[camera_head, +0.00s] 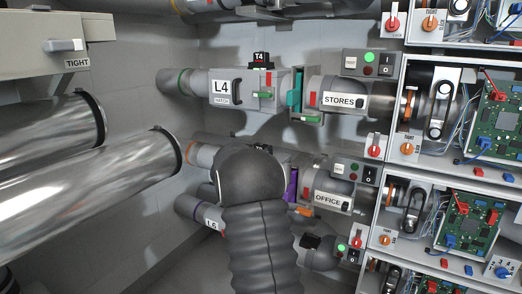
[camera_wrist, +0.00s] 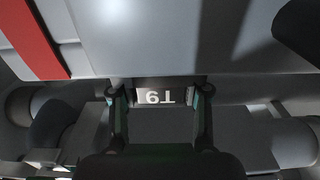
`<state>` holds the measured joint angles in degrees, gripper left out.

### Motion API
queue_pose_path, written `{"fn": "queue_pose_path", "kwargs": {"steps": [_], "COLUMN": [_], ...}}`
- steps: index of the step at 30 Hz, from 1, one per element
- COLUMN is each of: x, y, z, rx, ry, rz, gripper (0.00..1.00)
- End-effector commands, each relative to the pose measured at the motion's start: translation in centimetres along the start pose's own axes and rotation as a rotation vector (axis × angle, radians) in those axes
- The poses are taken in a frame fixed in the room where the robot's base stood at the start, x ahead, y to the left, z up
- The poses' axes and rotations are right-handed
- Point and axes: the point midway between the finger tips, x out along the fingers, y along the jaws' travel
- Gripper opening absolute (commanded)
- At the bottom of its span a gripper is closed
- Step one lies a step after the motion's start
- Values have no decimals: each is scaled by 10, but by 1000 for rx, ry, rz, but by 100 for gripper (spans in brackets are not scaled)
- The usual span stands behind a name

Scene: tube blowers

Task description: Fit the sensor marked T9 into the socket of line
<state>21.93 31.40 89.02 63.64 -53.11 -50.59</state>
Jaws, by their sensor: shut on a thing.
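The sensor marked T9 (camera_wrist: 160,97) sits between the fingertips of my gripper (camera_wrist: 160,104) in the wrist view. Its label appears upside down, and my gripper is shut on it. A large pale grey surface with a red strip (camera_wrist: 36,40) fills the upper part of that view, close to the sensor; I cannot tell whether they touch. In the head view, my dark ribbed arm hides the gripper and T9. Line L4 (camera_head: 222,87) carries a black and red sensor marked T4 (camera_head: 261,58) on top. The line below it is mostly hidden behind my arm.
Blowers labelled STORES (camera_head: 343,100) and OFFICE (camera_head: 330,200) stand right of the lines. Line L6 (camera_head: 211,216) lies lower down. Open cabinets with circuit boards (camera_head: 492,118) fill the right side. Large metal ducts (camera_head: 95,195) and a grey box marked TIGHT (camera_head: 40,52) are at left.

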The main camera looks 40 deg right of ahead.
Motion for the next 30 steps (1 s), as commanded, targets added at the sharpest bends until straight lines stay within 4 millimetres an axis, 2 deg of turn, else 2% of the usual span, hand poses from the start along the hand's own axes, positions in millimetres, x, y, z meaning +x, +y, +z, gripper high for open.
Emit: {"fn": "queue_pose_path", "kwargs": {"steps": [12,13,16,26,30], "x": [0,0,0,0,-8], "y": [0,0,0,0,-1], "z": [5,5,5,5,4], "rx": [0,0,0,0,0], "ry": [0,0,-1,-1,0], "rz": [0,0,0,0,-1], "gripper": [0,49,74,76,76]}}
